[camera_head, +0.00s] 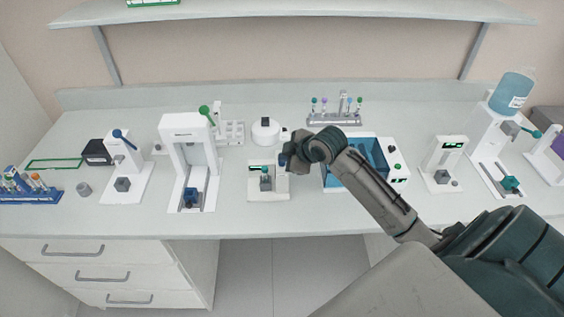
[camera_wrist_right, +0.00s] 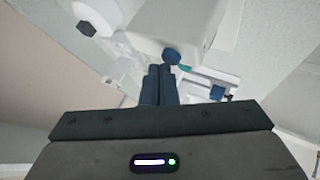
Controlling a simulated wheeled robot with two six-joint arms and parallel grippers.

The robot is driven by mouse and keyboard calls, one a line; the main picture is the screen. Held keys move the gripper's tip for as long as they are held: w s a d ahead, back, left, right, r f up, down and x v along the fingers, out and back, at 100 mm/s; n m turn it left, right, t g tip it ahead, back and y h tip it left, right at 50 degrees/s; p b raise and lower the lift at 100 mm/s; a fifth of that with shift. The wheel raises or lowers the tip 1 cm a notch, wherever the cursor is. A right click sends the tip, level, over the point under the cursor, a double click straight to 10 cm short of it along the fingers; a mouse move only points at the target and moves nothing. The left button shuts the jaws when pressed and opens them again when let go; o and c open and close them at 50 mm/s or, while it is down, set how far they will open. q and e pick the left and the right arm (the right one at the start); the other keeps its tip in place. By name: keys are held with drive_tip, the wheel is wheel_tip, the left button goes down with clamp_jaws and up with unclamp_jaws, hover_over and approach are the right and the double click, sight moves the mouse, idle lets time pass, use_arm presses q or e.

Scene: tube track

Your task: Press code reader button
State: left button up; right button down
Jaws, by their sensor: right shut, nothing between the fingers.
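The white code reader (camera_head: 256,190) stands on the bench near the middle, with a small dark display and a small grey-teal item at its front. My right gripper (camera_head: 284,160) is shut and empty, beside and above the reader's upper right part in the head view. In the right wrist view its dark blue fingers (camera_wrist_right: 159,84) are together. They are close to a round dark blue button (camera_wrist_right: 172,56) on a white housing (camera_wrist_right: 178,22). I cannot tell whether the fingertips touch it. My left gripper is not in view.
A white press-like device (camera_head: 188,130) with a green knob stands left of the reader. A blue bin (camera_head: 370,160) in a white unit is on the right, partly behind my right arm. A tube rack (camera_head: 334,119) stands behind. The bench front between devices is clear.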

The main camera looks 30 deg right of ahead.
drive_tip(key=shift+f, duration=0.3)
idle(0.5)
drive_tip(key=shift+r+p, duration=0.85)
drive_tip(key=shift+r, duration=0.05)
wheel_tip(320, 180, up, 3)
drive_tip(key=p, duration=0.3)
wheel_tip(320, 180, up, 2)
drive_tip(key=shift+p, duration=0.3)
idle(0.4)
